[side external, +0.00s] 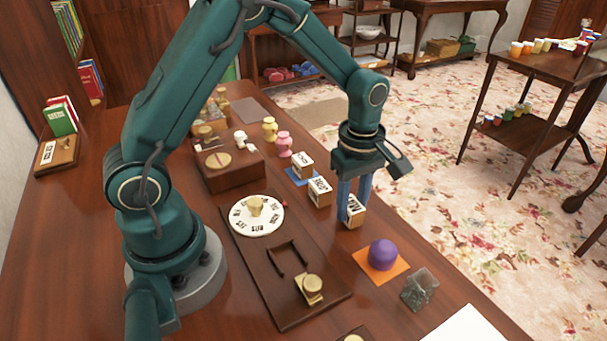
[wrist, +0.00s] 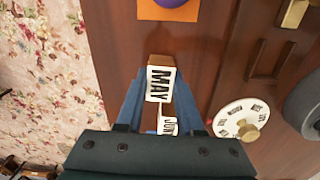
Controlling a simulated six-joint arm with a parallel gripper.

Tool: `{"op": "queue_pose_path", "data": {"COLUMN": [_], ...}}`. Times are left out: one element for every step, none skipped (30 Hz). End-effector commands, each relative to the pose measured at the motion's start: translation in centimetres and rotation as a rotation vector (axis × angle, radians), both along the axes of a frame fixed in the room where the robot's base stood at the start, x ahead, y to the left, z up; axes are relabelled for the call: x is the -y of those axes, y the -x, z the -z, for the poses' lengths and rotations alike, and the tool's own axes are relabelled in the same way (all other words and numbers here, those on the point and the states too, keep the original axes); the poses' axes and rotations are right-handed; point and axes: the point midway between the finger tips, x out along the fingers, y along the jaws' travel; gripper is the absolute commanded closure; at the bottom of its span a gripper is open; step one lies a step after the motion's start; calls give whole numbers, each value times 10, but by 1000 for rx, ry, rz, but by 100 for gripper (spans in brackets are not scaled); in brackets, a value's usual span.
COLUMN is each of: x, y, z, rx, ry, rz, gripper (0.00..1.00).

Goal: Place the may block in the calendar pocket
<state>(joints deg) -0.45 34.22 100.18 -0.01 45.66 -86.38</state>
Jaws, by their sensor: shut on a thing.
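The may block (side external: 354,212), white-faced with wooden sides, is between the blue fingers of my gripper (side external: 352,203). In the wrist view its MAY face (wrist: 160,84) shows between the fingertips of my gripper (wrist: 160,78), which is shut on it. The block is at or just above the table near its right edge; I cannot tell if it touches. A dark wooden calendar board (side external: 262,283) lies to the left, with a round white dial (side external: 239,213) and a small dark raised frame (side external: 287,259) that looks like the pocket.
Another lettered block (side external: 319,193) stands just behind the may block, and one more (side external: 302,165) is on a blue mat.

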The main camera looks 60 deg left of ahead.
Motion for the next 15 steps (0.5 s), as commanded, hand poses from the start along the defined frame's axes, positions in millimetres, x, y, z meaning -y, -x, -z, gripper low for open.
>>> {"op": "queue_pose_path", "data": {"x": [0,0,0,0,0,0,0,0,0,0,0,0,0,0,0], "y": [0,0,0,0,0,0,0,0,0,0,0,0,0,0,0], "z": [3,4,5,4,4,4,4,4,4,5,6,7,8,9,9], "rx": [-2,0,1,2,2,2,2,2,1,1,1,0,0,-1,0], "ry": [0,0,0,0,0,0,0,0,0,0,0,0,0,0,0], "rz": [0,0,0,0,0,0,0,0,0,0,0,0,0,0,0], "gripper": [100,100,100,100,100,100,100,100,100,100,100,100,100,100,52]}}
